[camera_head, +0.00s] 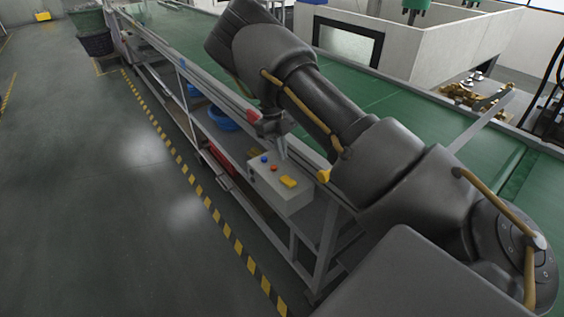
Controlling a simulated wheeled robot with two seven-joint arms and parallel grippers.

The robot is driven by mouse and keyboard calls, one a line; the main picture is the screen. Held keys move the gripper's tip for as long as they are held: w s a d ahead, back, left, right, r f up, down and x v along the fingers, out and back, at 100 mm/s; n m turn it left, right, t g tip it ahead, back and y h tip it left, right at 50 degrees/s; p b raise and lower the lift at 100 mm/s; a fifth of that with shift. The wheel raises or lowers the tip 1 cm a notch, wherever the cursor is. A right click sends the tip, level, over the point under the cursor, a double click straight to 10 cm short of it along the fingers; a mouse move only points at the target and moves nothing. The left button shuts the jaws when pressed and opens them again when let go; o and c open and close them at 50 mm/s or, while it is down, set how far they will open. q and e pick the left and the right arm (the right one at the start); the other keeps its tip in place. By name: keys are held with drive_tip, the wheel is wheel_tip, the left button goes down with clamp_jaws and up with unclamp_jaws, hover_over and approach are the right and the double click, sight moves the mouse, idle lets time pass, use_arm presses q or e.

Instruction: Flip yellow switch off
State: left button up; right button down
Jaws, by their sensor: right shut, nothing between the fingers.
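A light grey control box (278,195) is fixed at the side of the green-topped line. On its top are a yellow switch (288,182), a red button (273,168) and a blue button (264,159). Whether the switch is on or off is too small to tell. My right gripper (283,153) hangs just above the back edge of the box, behind the buttons and up and left of the yellow switch. It is shut and empty, and looks apart from the switch. My right arm covers much of the line behind it. My left gripper is not in view.
A small yellow part (323,175) sits on the frame right of the box. The long green line (170,33) runs to the back left. Blue bins (221,118) stand on the shelf below. A white tank housing (430,45) is behind. The floor (90,200) at left is clear.

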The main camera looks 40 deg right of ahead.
drive_tip(key=v, duration=0.6)
drive_tip(key=shift+w+r, duration=0.2)
drive_tip(key=shift+r, duration=0.15)
drive_tip(key=shift+d, duration=0.1)
